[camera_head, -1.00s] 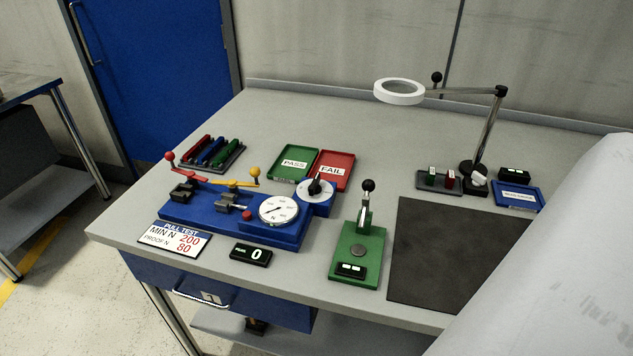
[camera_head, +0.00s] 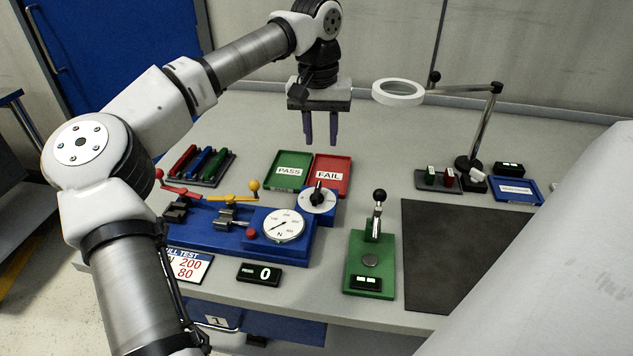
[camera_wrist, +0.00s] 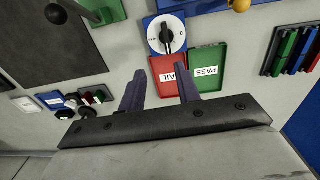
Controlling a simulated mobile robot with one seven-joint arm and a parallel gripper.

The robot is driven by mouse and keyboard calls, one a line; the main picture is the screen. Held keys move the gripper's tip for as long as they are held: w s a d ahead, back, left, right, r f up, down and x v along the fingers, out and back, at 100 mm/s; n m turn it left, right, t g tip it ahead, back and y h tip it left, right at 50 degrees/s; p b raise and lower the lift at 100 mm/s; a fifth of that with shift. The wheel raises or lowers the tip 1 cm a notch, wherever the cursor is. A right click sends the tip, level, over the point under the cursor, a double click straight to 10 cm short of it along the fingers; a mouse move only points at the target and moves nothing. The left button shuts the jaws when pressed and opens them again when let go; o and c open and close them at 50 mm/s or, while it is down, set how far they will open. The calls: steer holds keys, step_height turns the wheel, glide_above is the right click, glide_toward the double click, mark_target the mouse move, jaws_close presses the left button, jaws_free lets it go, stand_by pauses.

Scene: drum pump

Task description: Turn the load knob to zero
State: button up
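The load knob (camera_head: 318,197) is a black pointer knob on a white dial plate, at the right end of the blue pull tester (camera_head: 215,236). It also shows at the top of the wrist view (camera_wrist: 167,37), where its pointer lies nearly upright in the picture. My gripper (camera_head: 320,142) hangs fingers down above the bench, behind and above the knob, apart from it. Its two dark fingers are spread with nothing between them, which the wrist view (camera_wrist: 160,88) also shows. The round gauge (camera_head: 284,225) stands left of the knob.
Green PASS (camera_head: 289,184) and red FAIL (camera_head: 340,163) trays lie behind the knob. A red-knobbed lever (camera_head: 160,174) and a yellow-knobbed lever (camera_head: 254,186) rise from the tester. A green press (camera_head: 358,272) stands to the right. A ring lamp (camera_head: 398,98) overhangs the back.

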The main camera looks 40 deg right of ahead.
mark_target(317, 190)
steer(key=f, duration=0.4)
steer(key=f+p, duration=0.1)
steer(key=f, duration=0.4)
steer(key=f+p, duration=0.1)
steer(key=f, duration=0.3)
steer(key=shift+w+a+f, duration=0.25)
steer(key=shift+w+f, duration=0.1)
steer(key=shift+f, duration=0.05)
steer(key=shift+c, duration=0.2)
jaws_close()
